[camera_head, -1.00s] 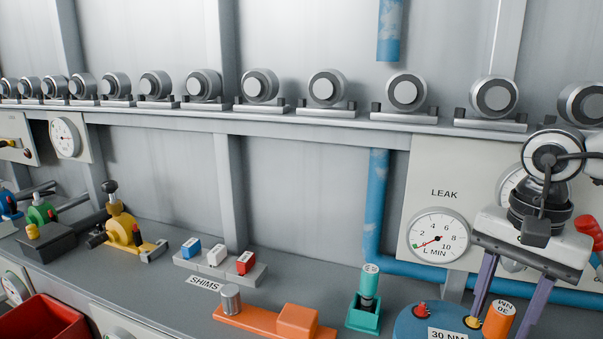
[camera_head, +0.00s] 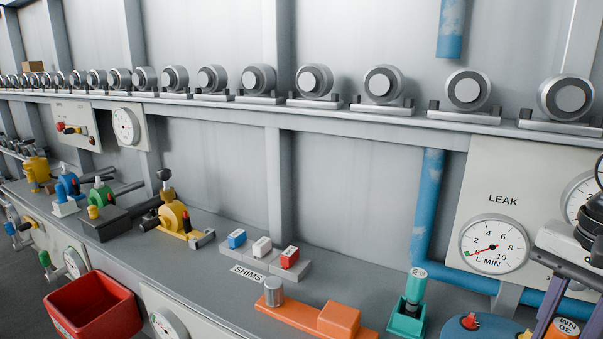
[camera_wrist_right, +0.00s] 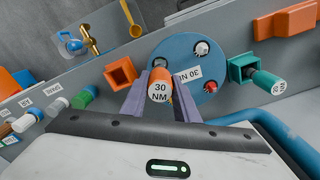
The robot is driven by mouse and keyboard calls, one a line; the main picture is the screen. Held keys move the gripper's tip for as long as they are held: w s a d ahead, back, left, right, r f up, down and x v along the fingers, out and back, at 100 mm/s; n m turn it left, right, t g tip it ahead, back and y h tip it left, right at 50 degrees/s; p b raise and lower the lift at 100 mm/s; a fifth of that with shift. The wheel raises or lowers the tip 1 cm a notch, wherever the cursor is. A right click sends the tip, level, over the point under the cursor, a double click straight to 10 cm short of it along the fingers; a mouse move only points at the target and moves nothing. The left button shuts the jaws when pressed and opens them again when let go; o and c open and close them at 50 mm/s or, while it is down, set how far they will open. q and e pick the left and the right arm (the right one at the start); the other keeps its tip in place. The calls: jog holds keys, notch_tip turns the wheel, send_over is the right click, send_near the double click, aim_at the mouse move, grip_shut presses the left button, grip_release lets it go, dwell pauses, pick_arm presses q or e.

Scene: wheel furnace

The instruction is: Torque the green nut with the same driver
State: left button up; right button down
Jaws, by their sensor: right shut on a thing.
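My right gripper (camera_head: 568,322) is at the lower right of the head view. Its two purple fingers are shut on the orange 30 NM driver (camera_head: 563,329), also in the right wrist view (camera_wrist_right: 160,88). The driver is at the edge of the round blue plate (camera_wrist_right: 178,52) labelled 30 NM. A red nut (camera_head: 470,321) stands on that plate, and a yellow one (camera_head: 524,335) shows beside the driver. I cannot make out a green nut on the plate; the driver and fingers hide part of it. My left gripper is not in view.
A teal driver (camera_head: 415,286) stands in a teal holder left of the leak gauge (camera_head: 493,245). An orange holder (camera_wrist_right: 121,72) is empty. Shim blocks (camera_head: 262,247), an orange fixture (camera_head: 300,314) and a red bin (camera_head: 95,308) lie further left.

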jog(key=shift+r+p, duration=0.55)
jog(key=shift+r, duration=0.3)
dwell(0.3)
jog(key=shift+r+p, duration=2.5)
jog(key=shift+r, duration=1.05)
